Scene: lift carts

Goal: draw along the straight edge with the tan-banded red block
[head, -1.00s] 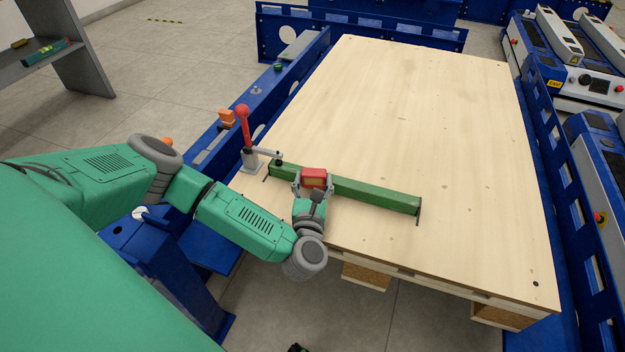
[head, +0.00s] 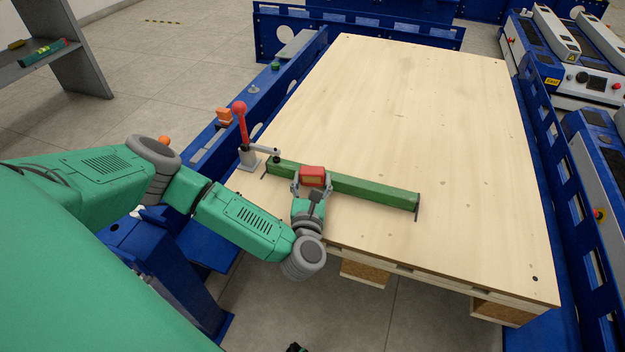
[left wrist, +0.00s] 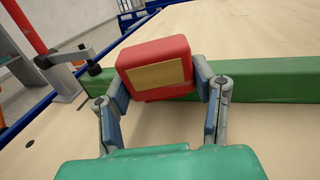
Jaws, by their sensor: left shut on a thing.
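The red block (head: 312,176) with a tan band is held in my left gripper (head: 311,183), at the near side of the green straight edge (head: 372,191). In the left wrist view the block (left wrist: 152,52) sits between the two fingers, its tan face toward the camera. The green straight edge (left wrist: 265,80) runs behind it across the pale wooden board (head: 410,120). I cannot tell whether the block touches the board; its underside is hidden. Dark marks show on the board by both ends of the straight edge. My right gripper is not in view.
A toggle clamp with a red handle (head: 240,122) stands at the straight edge's left end, its arm over that end. Blue cart rails (head: 535,130) flank the board. A shelf (head: 50,60) stands at the far left. The board beyond the straight edge is clear.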

